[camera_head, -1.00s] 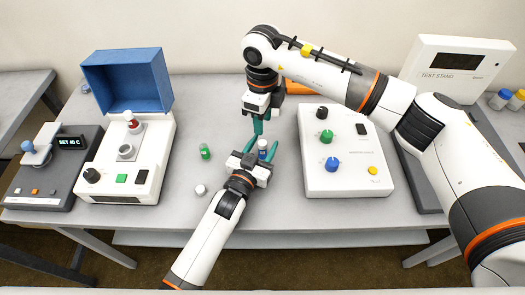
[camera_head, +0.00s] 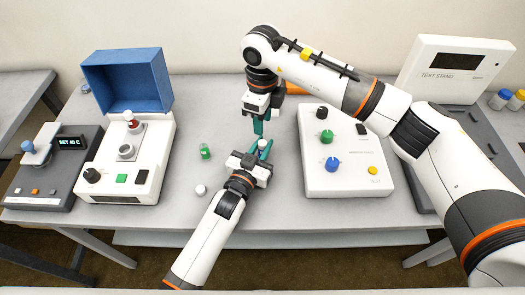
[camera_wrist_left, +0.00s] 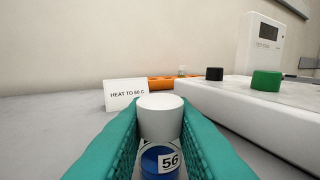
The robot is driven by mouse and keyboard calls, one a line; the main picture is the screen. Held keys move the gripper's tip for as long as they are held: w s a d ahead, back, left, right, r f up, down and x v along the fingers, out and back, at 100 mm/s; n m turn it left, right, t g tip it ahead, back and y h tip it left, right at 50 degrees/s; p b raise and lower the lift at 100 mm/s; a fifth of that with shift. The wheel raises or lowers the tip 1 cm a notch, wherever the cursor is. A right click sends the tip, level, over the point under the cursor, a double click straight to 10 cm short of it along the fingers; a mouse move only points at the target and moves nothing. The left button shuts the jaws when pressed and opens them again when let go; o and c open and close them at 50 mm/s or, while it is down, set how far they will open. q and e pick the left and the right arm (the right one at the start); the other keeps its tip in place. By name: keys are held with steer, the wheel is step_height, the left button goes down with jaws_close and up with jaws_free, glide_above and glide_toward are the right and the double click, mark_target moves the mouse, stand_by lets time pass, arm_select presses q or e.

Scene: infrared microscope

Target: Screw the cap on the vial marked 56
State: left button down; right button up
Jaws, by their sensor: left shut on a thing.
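The vial marked 56 (camera_wrist_left: 160,162) has blue contents and a black "56" on a white label in the left wrist view. A white cap (camera_wrist_left: 160,117) sits upright on its top; I cannot tell how tightly. My left gripper (camera_head: 259,150) is shut around this vial, with a teal finger on each side. In the head view only the white top (camera_head: 262,144) shows between the fingers. My right gripper (camera_head: 258,126) points down just behind and above the vial, apart from the cap; its finger gap is not clear.
A green vial (camera_head: 205,151) and a loose white cap (camera_head: 200,190) stand to the left. A white box with knobs (camera_head: 345,178) is close on the right. A "HEAT TO 60 C" card (camera_wrist_left: 125,94) and an orange rack (camera_wrist_left: 175,83) are behind.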

mark_target(262, 143)
steer(key=shift+f, duration=4)
steer(key=shift+c, duration=0.6)
jaws_close()
steer(key=shift+o, duration=0.7)
jaws_free()
steer(key=shift+r, duration=0.1)
steer(key=shift+r, duration=2.2)
steer(key=o, duration=0.6)
steer(key=shift+c, duration=0.2)
step_height(262, 143, up, 12)
